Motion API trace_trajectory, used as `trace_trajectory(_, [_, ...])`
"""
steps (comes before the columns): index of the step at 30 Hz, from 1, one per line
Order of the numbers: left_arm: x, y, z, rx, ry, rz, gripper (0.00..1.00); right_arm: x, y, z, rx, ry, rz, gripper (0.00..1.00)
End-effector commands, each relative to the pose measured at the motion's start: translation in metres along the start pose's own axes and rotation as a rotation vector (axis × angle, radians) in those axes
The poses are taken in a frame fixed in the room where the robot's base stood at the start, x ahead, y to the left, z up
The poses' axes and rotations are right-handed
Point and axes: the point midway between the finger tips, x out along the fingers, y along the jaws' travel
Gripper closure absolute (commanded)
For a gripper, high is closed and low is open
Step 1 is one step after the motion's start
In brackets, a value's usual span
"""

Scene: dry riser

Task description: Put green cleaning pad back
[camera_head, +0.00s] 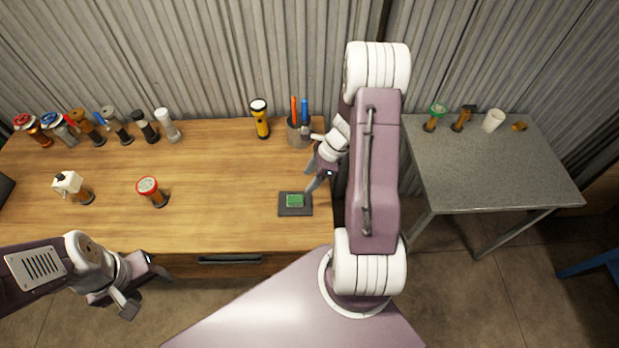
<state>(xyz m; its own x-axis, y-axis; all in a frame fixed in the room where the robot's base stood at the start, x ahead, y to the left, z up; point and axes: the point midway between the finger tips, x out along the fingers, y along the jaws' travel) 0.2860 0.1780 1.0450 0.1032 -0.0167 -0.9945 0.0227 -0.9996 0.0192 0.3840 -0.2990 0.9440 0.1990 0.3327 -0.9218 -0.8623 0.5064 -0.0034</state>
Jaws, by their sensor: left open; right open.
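The green cleaning pad (295,200) lies flat on a dark square mat (289,211) near the front right of the wooden table. My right gripper (310,164) is open above the table's right end, with one finger close to the mat's back right side. The pad is not between its fingers, and I cannot tell whether that finger touches the mat. My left gripper (148,290) is open and empty in front of the table's front edge, at the lower left.
The wooden table (225,185) has free room in the middle. Several bottles stand at the back left. A grey table (490,170) is at the right.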

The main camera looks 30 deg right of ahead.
Motion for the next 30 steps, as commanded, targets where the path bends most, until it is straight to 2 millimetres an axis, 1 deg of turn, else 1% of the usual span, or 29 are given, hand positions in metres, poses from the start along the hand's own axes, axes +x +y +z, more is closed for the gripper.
trace_trajectory(2, [0.000, 0.000, 0.000, 0.000, 0.000, 0.000, 0.44, -0.008, 0.013, 0.019, -0.185, 0.030, 0.025, 0.46])
trace_trajectory(3, [0.000, 0.000, 0.000, 0.000, 0.000, 0.000, 0.44, -0.015, 0.028, 0.033, -0.364, 0.058, 0.051, 0.46])
trace_trajectory(5, [0.000, 0.000, 0.000, 0.000, 0.000, 0.000, 0.44, -0.027, 0.054, 0.055, -0.704, 0.109, 0.098, 0.46])
trace_trajectory(6, [0.000, 0.000, 0.000, 0.000, 0.000, 0.000, 0.44, -0.036, 0.073, 0.066, -0.942, 0.141, 0.134, 0.46])
trace_trajectory(8, [0.000, 0.000, 0.000, 0.000, 0.000, 0.000, 0.44, -0.048, 0.098, 0.078, -1.285, 0.185, 0.183, 0.46])
trace_trajectory(9, [0.000, 0.000, 0.000, 0.000, 0.000, 0.000, 0.44, -0.055, 0.112, 0.083, -1.491, 0.210, 0.211, 0.46])
trace_trajectory(12, [0.000, 0.000, 0.000, 0.000, 0.000, 0.000, 0.44, -0.067, 0.136, 0.088, -1.881, 0.257, 0.267, 0.46])
trace_trajectory(13, [0.000, 0.000, 0.000, 0.000, 0.000, 0.000, 0.44, -0.069, 0.140, 0.089, -1.956, 0.267, 0.278, 0.46])
trace_trajectory(15, [0.000, 0.000, 0.000, 0.000, 0.000, 0.000, 0.44, -0.072, 0.145, 0.089, -2.057, 0.279, 0.294, 0.46])
trace_trajectory(17, [0.000, 0.000, 0.000, 0.000, 0.000, 0.000, 0.44, -0.072, 0.146, 0.089, -2.083, 0.282, 0.300, 0.46])
trace_trajectory(30, [0.000, 0.000, 0.000, 0.000, 0.000, 0.000, 0.44, -0.072, 0.145, 0.089, -2.072, 0.281, 0.298, 0.46])
